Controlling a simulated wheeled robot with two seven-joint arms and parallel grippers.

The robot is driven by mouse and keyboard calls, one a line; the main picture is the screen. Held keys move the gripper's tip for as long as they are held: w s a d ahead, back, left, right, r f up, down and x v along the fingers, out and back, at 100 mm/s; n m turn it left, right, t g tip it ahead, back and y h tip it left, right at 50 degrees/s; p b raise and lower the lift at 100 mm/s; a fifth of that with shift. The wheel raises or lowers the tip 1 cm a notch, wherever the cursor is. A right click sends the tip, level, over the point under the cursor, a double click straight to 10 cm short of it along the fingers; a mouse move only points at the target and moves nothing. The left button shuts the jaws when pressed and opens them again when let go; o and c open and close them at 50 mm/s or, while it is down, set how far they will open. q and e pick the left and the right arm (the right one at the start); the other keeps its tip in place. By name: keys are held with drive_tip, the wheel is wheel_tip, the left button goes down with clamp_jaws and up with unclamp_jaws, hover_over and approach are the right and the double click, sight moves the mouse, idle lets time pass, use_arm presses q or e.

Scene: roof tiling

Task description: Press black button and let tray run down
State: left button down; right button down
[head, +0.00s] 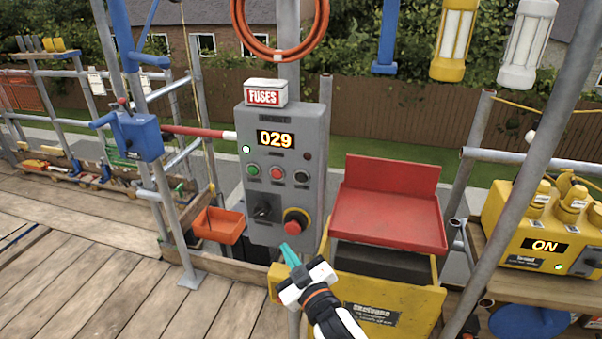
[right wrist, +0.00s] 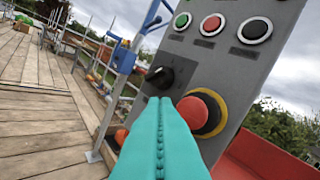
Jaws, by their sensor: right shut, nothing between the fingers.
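The grey hoist control box (head: 257,204) stands upright at the middle, its display reading 029. The black button (head: 301,177) is the rightmost of three buttons in a row, and it also shows at the top of the right wrist view (right wrist: 255,30). The red tray (head: 388,210) sits right of the box on a yellow frame. My right gripper (head: 286,248) is shut and empty, its teal fingers pointing up below the red emergency knob (head: 296,221). In the right wrist view the shut fingers (right wrist: 160,112) overlap the knob's left edge; contact cannot be told. My left gripper is out of view.
A green button (head: 253,170) and red button (head: 278,173) sit left of the black one. A black rotary switch (head: 265,208) is beside the red knob. An orange bin (head: 219,225) hangs left; a yellow unit (head: 545,225) reading ON stands right.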

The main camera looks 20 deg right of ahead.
sight(301, 177)
wheel_tip(301, 177, up, 12)
drive_tip(key=s+t, duration=0.2)
drive_tip(key=shift+n+t, duration=0.3)
drive_tip(key=shift+w, duration=0.1)
drive_tip(key=shift+w+d, duration=0.8)
drive_tip(key=shift+w, duration=0.4)
drive_tip(key=shift+w+d, duration=0.8)
drive_tip(key=shift+w, duration=0.4)
drive_tip(key=shift+w+d, duration=0.8)
drive_tip(key=shift+w, duration=0.4)
drive_tip(key=shift+w+d, duration=0.2)
drive_tip(key=shift+w, duration=0.15)
